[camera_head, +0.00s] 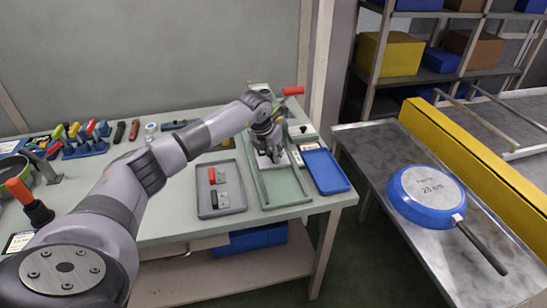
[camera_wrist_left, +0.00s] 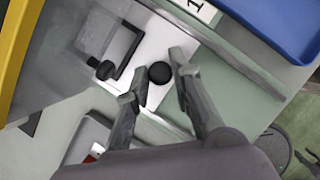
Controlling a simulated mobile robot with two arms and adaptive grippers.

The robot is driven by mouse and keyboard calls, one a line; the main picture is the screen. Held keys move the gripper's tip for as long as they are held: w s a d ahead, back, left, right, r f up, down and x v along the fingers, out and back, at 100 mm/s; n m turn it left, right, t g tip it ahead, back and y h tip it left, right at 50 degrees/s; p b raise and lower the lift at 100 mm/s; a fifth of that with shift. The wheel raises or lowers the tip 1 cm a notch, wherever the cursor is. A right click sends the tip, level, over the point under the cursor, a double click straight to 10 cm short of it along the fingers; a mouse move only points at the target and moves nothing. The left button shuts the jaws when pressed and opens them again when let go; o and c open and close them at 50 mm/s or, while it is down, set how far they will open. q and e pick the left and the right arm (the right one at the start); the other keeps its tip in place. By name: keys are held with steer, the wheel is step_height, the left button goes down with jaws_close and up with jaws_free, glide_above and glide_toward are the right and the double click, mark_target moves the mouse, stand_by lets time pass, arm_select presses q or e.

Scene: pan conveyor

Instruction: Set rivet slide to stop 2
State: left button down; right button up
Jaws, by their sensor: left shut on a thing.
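The rivet slide fixture is a green frame (camera_head: 268,193) on the bench, with a red-handled lever (camera_head: 292,91) at its back. In the left wrist view, a white plate (camera_wrist_left: 157,42) carries a round black knob (camera_wrist_left: 160,73). My left gripper (camera_head: 273,157) is over the fixture, and its two fingers stand on either side of the knob, shut on it. The gripper also shows in the left wrist view (camera_wrist_left: 162,78). A label reading "1" (camera_wrist_left: 196,6) lies beside the slide track. A stop 2 mark cannot be made out. My right gripper is out of view.
A blue tray (camera_head: 340,186) lies right of the fixture; a grey tray (camera_head: 232,206) with red and black pieces lies left. Coloured-handled tools (camera_head: 88,135) stand at the back left. A blue pan (camera_head: 428,190) rests on the metal table (camera_head: 372,150) at right.

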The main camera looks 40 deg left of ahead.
arm_select(q)
steer(key=c, duration=1.4)
jaws_free()
steer(key=shift+s+d, duration=0.1)
steer(key=shift+d, duration=0.05)
steer(key=shift+s+r, duration=0.1)
steer(key=shift+r, duration=0.25)
steer(key=v, duration=0.2)
steer(key=shift+s+r, duration=0.1)
steer(key=shift+r, duration=0.2)
steer(key=s, duration=0.8)
steer(key=s+d, duration=0.1)
steer(key=s, duration=0.3)
steer(key=shift+f, duration=0.15)
steer(key=shift+c, duration=0.2)
